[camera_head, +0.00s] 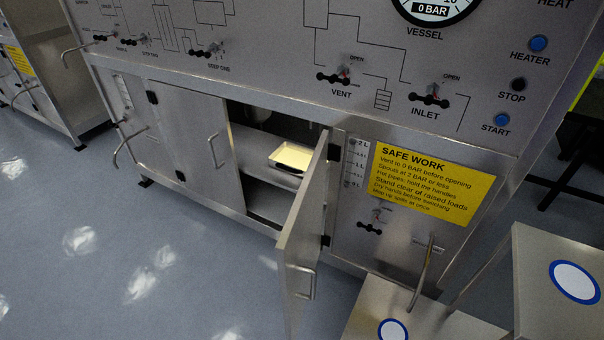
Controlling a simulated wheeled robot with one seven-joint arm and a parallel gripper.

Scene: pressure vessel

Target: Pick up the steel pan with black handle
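A shallow, pale yellow-lit rectangular pan or tray (291,157) sits on the upper shelf inside the open cabinet. A dark edge shows along its front, but I cannot tell whether this is a black handle. The open cabinet door (305,235) stands out toward me, just right of the pan. The shelf (245,150) is bare to the left of the pan. My gripper is not in view.
The left cabinet door (190,140) is shut. Metal stands with blue-ringed discs (574,282) are at the lower right, near a bent spout (424,270). The control panel overhangs the cabinet. The floor (150,250) at front left is clear.

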